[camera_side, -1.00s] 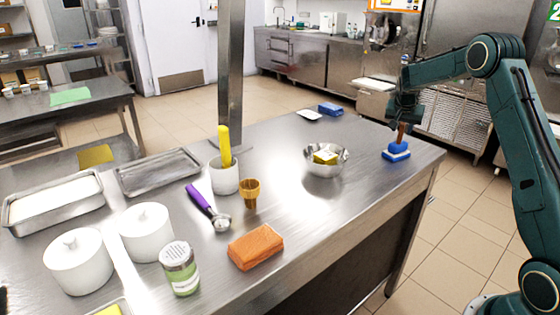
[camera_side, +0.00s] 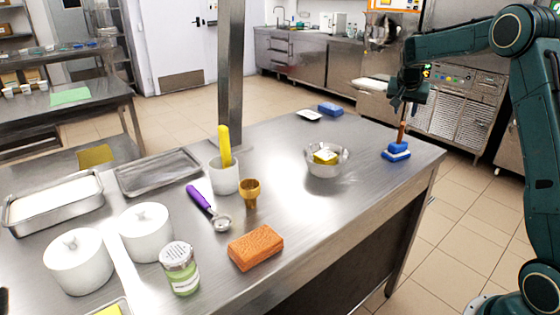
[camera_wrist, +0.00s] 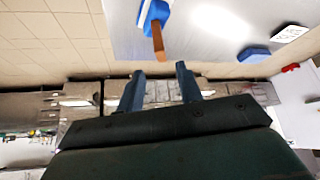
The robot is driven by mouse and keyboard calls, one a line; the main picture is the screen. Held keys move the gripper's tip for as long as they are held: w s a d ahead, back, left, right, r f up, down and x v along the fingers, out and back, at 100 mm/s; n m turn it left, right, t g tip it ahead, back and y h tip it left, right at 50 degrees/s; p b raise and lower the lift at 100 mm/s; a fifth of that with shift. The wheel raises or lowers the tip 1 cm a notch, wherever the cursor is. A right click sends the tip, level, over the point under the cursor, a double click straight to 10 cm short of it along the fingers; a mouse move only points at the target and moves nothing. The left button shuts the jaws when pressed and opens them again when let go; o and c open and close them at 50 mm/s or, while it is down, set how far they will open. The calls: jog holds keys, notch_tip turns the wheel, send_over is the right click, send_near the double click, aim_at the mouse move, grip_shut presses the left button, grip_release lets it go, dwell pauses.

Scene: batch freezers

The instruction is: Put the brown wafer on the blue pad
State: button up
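A thin brown upright piece (camera_side: 402,133), perhaps the wafer, rises from a blue block with a white band (camera_side: 397,152) at the table's right corner; I cannot tell if it is fixed there. In the wrist view the brown piece (camera_wrist: 158,42) points from the blue block (camera_wrist: 155,12) towards my gripper. My gripper (camera_side: 403,106) is just above the brown piece. In the wrist view my gripper's fingers (camera_wrist: 160,75) are apart, with nothing between them. A golden-brown cone-shaped cup (camera_side: 250,192) stands mid-table. A plain blue pad-like block (camera_side: 330,109) lies at the back edge, also in the wrist view (camera_wrist: 253,54).
A metal bowl (camera_side: 326,161) holds a yellow block. A white cup (camera_side: 224,176), purple scoop (camera_side: 201,199), orange-brown block (camera_side: 256,247), shaker (camera_side: 180,268), white pots (camera_side: 146,232) and trays (camera_side: 157,172) fill the left and middle. The table between bowl and right corner is clear.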

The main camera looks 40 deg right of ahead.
jog(key=shift+a, duration=0.1)
dwell(0.3)
jog(key=s+a+r+n+t+y, duration=0.1)
jog(key=s+a+r+n+y, duration=0.3)
jog(key=a, duration=0.7)
jog(key=s+a+r+n+t+h, duration=0.1)
jog(key=s+a+r+n+t, duration=0.15)
jog(key=s+a+r, duration=0.6)
jog(key=s+a+f+n+y, duration=0.1)
jog(key=s+a+f+n, duration=0.2)
jog(key=s+a, duration=0.5)
jog(key=s+a+f+n+y, duration=0.2)
jog(key=s+a+f+n, duration=0.2)
jog(key=s+a, duration=0.4)
jog(key=shift+s+f, duration=0.4)
jog(key=shift+s, duration=0.15)
